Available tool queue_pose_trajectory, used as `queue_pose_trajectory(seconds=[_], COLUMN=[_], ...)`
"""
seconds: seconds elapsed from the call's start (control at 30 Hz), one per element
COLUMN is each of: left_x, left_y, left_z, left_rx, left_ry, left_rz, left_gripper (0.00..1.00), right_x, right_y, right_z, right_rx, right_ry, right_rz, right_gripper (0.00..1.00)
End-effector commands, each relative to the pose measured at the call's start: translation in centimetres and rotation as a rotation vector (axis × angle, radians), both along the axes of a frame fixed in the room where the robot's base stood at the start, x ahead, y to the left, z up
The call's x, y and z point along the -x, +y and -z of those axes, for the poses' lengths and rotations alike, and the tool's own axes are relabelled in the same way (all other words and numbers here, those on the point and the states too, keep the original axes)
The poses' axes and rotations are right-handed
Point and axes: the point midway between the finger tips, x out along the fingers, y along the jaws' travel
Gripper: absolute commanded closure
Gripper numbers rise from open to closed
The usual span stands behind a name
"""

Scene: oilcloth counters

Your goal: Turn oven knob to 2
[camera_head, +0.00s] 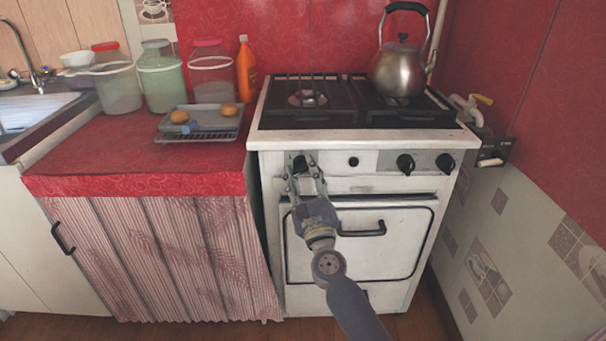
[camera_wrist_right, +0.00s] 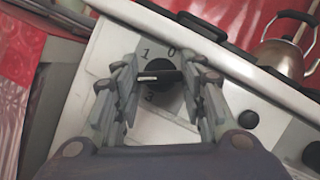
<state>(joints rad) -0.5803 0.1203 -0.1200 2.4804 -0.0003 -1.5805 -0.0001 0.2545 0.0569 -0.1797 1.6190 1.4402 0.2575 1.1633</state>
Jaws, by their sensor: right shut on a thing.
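The oven knob (camera_head: 299,163) is the leftmost black knob on the white stove's front panel. My right gripper (camera_head: 305,172) reaches it from the front and partly covers it. In the right wrist view the round black knob (camera_wrist_right: 158,78) sits between the two fingers of my right gripper (camera_wrist_right: 160,82), which is shut on it. The knob's white mark points left, between the printed 1 above and what looks like a 3 below. A 0 shows above the knob. Any number directly left of the mark is hidden by a finger. My left gripper is not in view.
More knobs (camera_head: 405,164) line the panel to the right. The oven door handle (camera_head: 362,229) is below. A kettle (camera_head: 399,70) stands on the hob. A tray (camera_head: 210,122) with two buns lies on the red counter (camera_head: 90,160), near jars and an orange bottle (camera_head: 246,70).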

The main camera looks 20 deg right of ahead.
Motion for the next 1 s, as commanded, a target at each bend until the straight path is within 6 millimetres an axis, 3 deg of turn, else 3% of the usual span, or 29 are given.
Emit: queue_pose_trajectory(seconds=[0.03, 0.1, 0.57, 1.0], left_x=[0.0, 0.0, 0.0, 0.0], left_y=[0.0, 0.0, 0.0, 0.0], left_z=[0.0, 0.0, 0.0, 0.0], left_rx=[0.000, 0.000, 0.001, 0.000], left_ry=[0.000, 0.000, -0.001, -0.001], left_rz=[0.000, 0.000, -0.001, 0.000], left_gripper=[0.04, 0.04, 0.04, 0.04], right_x=[0.0, 0.0, 0.8, 8.4], right_y=[0.1, 0.0, 0.1, 0.6], right_z=[0.0, 0.0, 0.4, 3.1], right_rx=[0.000, 0.000, -0.001, 0.002], right_ry=[0.001, 0.001, 0.003, 0.003], right_rz=[-0.001, -0.001, -0.001, -0.001], right_gripper=[0.55, 0.42, 0.42, 0.42])
